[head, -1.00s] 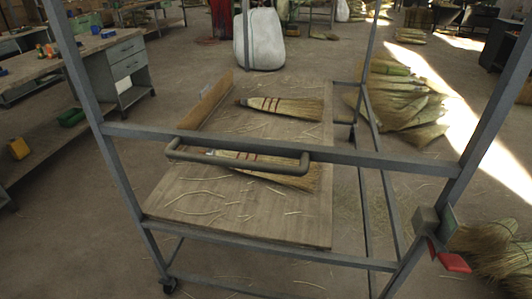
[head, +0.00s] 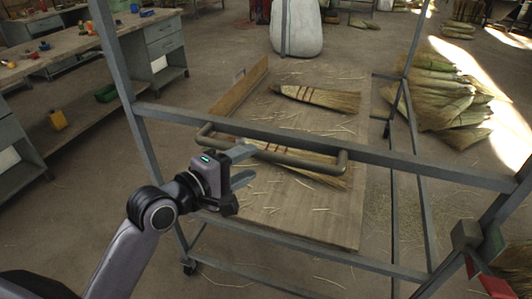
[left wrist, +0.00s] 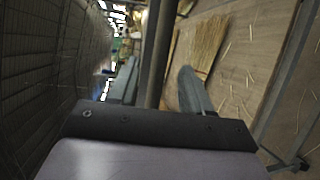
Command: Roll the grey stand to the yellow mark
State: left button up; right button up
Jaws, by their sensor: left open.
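The grey stand (head: 400,161) is a metal frame on casters around a low wooden deck, with a grey handle (head: 305,161) on its near crossbar. One caster (head: 189,267) shows at the near left corner. My left gripper (head: 250,165) is open at the left part of the handle. In the left wrist view its fingers (left wrist: 157,85) stand apart, with a dark bar (left wrist: 155,50) seen between them. I cannot tell whether they touch it. The right gripper is not in view. No yellow mark shows.
Two brooms (head: 318,97) and loose straw lie on the deck. A workbench with drawers (head: 165,45) stands at the left, a white sack (head: 297,28) behind the stand, and broom piles (head: 435,95) to the right. A red and green item (head: 490,265) hangs at the right post.

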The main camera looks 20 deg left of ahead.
aim_at(260, 157)
pick_arm(q)
jog(key=shift+x, duration=3.05)
jog(key=shift+s, duration=0.1)
grip_shut()
